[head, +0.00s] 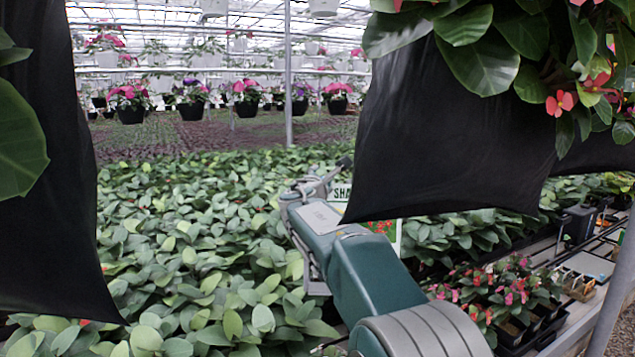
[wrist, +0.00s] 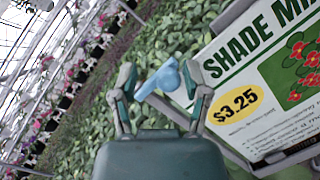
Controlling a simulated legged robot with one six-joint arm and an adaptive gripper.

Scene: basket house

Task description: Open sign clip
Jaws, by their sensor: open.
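A white sign (wrist: 270,75) reading "SHADE MI..." with a yellow $3.25 label and red flowers fills the right of the wrist view, tilted in that picture. In the head view the sign (head: 341,191) is partly hidden by my arm and a black cloth. A light blue clip (wrist: 168,78) is at the sign's left edge. My gripper (wrist: 160,77) is open, and the clip appears between its two fingers. I cannot tell whether the fingers touch it. In the head view my gripper (head: 322,183) is in front of the sign, and the clip is not visible there.
Black cloth (head: 455,130) hangs at upper right, close to my arm, and another (head: 45,180) hangs at left. Dense green plants (head: 190,240) cover the bed below. Potted flowers (head: 500,290) and trays (head: 590,265) stand on a bench at right. A metal pole (head: 288,80) stands behind.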

